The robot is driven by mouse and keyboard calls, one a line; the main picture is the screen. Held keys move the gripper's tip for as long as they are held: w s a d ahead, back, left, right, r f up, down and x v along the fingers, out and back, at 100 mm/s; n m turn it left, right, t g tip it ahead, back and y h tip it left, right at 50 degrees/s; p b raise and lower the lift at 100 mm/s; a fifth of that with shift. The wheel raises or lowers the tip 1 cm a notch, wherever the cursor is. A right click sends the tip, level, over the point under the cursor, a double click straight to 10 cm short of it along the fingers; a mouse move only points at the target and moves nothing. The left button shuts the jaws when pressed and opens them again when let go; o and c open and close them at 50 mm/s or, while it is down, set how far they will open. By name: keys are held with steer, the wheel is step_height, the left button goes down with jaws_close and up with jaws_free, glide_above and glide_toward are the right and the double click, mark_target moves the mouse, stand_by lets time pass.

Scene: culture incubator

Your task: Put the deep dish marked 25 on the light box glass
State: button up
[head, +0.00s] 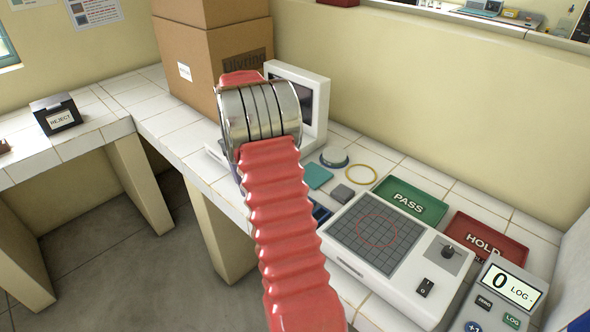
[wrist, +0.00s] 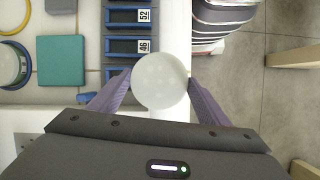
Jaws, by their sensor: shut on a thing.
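My gripper (wrist: 160,76) is shut on a round whitish dish (wrist: 160,88), its two purple fingers at either side, in the wrist view. No number shows on the dish's face from here. It sits over the bench edge, beside a blue rack (wrist: 126,47) whose slots carry labels 52 and 46. In the head view my red arm hides the gripper and dish. The light box (head: 352,266) stands on the bench at the right; its dark gridded glass (head: 372,234) with a red circle is bare. A corner of the blue rack (head: 320,212) shows beside my arm.
Behind the light box lie a green PASS tray (head: 411,199) and a red HOLD tray (head: 486,240). A teal square (head: 317,176), grey block (head: 342,193), yellow ring (head: 361,174) and round container (head: 334,157) lie nearby. A LOG device (head: 508,291) stands at right, a monitor (head: 312,95) behind.

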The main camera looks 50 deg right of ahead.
steer(key=w+a+n, duration=0.1)
steer(key=w+a, duration=0.1)
steer(key=a, duration=0.9)
steer(key=w+a+f, duration=0.1)
steer(key=w+a, duration=0.2)
steer(key=a, duration=0.8)
steer(key=w+a+f+n+h, duration=0.1)
steer(key=w+a, duration=0.2)
steer(key=a, duration=0.8)
steer(key=shift+w+a+f+n, duration=0.2)
steer(key=shift+w+n, duration=0.05)
steer(key=shift+n, duration=0.05)
steer(key=shift+d, duration=0.1)
